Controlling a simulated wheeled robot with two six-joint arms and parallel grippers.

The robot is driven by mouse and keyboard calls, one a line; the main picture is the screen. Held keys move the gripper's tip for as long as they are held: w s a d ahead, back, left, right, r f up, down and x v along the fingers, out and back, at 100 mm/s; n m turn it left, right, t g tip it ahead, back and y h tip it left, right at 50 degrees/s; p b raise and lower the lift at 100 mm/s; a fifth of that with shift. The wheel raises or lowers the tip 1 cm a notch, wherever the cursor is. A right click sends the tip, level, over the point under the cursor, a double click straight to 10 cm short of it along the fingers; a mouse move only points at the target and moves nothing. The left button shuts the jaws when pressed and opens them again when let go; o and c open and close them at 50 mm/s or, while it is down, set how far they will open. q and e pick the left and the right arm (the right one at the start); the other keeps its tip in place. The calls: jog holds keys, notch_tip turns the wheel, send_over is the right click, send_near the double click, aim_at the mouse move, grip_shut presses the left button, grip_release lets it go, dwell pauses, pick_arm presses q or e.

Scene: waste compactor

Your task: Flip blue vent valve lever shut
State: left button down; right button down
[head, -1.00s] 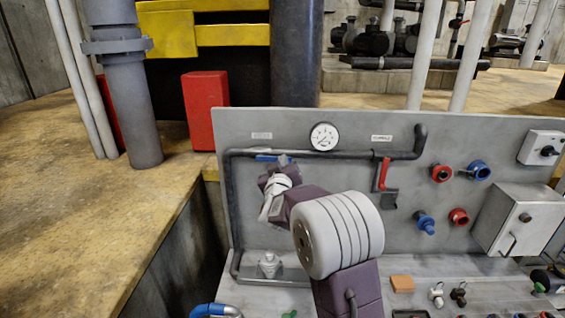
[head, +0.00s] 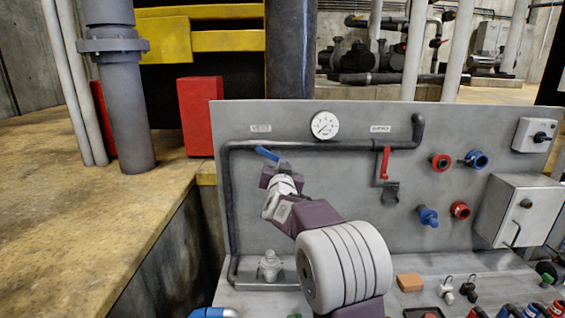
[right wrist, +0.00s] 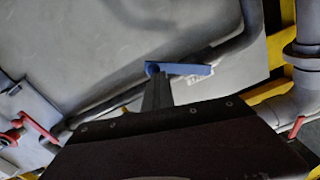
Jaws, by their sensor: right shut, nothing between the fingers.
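The blue vent valve lever (head: 267,153) sits on the dark pipe at the upper left of the grey panel, under the left label. It slants, with its left end higher. It also shows in the right wrist view (right wrist: 190,69), just beyond the fingertips. My right gripper (head: 284,166) is shut and empty, its tip at the lever's lower right end. In the right wrist view its fingers (right wrist: 157,92) reach up to the lever and seem to touch it; the exact contact is hard to tell. The lever's pivot is partly hidden by the gripper. My left gripper is out of view.
A red lever (head: 385,161) hangs on the same pipe, right of the round gauge (head: 324,125). Red and blue fittings and a grey box (head: 520,211) are farther right. An orange block (head: 410,282) and several small parts lie on the bench below.

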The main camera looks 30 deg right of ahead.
jog(key=w+a+f+m+b, duration=0.2)
jog(key=a+f+m+b, duration=0.2)
jog(key=m, duration=0.5)
jog(key=shift+w+f+b, duration=0.15)
jog(key=shift+w+b, duration=0.05)
jog(key=shift+b, duration=0.7)
jog(key=shift+w+a+m, duration=0.2)
jog(key=shift+a+m, duration=0.05)
jog(key=shift+m, duration=0.35)
dwell(0.4)
